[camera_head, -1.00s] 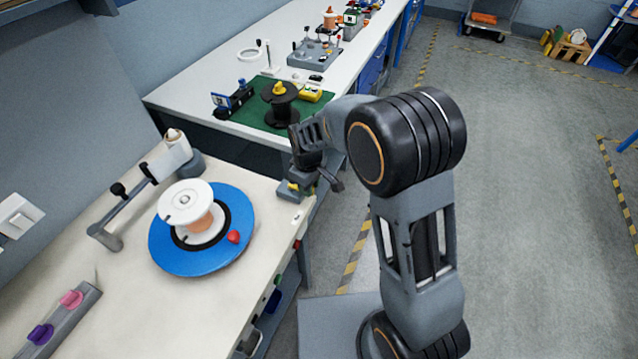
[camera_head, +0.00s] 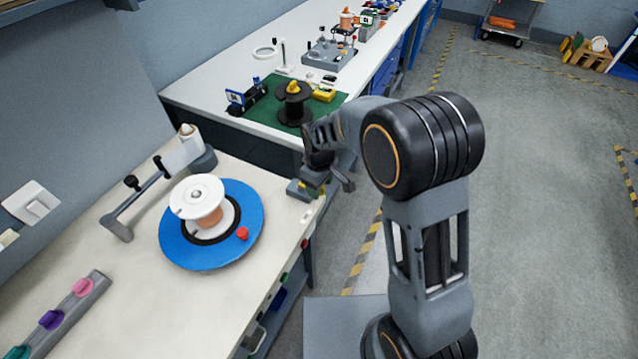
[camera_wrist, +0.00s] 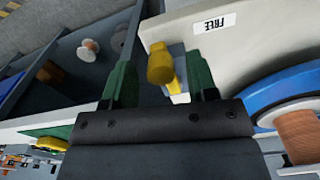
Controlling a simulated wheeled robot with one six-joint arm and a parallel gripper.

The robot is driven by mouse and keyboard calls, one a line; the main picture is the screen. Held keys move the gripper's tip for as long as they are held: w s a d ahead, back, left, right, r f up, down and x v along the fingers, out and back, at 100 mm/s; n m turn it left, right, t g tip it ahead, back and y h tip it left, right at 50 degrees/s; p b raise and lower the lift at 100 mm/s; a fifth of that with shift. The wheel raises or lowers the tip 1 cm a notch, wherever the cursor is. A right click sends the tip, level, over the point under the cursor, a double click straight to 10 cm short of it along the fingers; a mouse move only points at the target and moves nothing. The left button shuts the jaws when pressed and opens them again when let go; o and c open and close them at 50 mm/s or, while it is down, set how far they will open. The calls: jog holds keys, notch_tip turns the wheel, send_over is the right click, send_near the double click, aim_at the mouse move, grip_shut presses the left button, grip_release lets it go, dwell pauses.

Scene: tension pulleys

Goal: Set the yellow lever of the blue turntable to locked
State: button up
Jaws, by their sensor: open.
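The blue turntable (camera_head: 185,252) lies on the near bench and carries a white-flanged spool with copper-coloured winding (camera_head: 197,199). The yellow lever (camera_wrist: 160,65) stands at the bench edge beside the turntable, on a small grey base (camera_head: 298,190). My gripper (camera_head: 322,182) is at this lever, partly hiding it in the head view. In the wrist view my gripper (camera_wrist: 158,82) is open, with one green finger on each side of the lever. Contact with the lever cannot be made out.
A roller arm (camera_head: 130,205) stands behind the turntable. A grey strip with coloured knobs (camera_head: 62,312) lies at the lower left. The floor to the right is open.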

jog(key=shift+r, duration=0.1)
notch_tip(320, 180, up, 14)
jog(key=shift+b, duration=0.35)
jog(key=shift+f, duration=0.2)
dwell(0.4)
jog(key=s+d+r+m+t, duration=0.1)
jog(key=s+d+m+t, duration=0.3)
jog(key=s+d+m, duration=0.6)
jog(key=shift+s+d+m, duration=0.3)
jog(key=shift+s+d, duration=2.15)
jog(key=shift+s, duration=0.45)
jog(key=shift+c, duration=0.3)
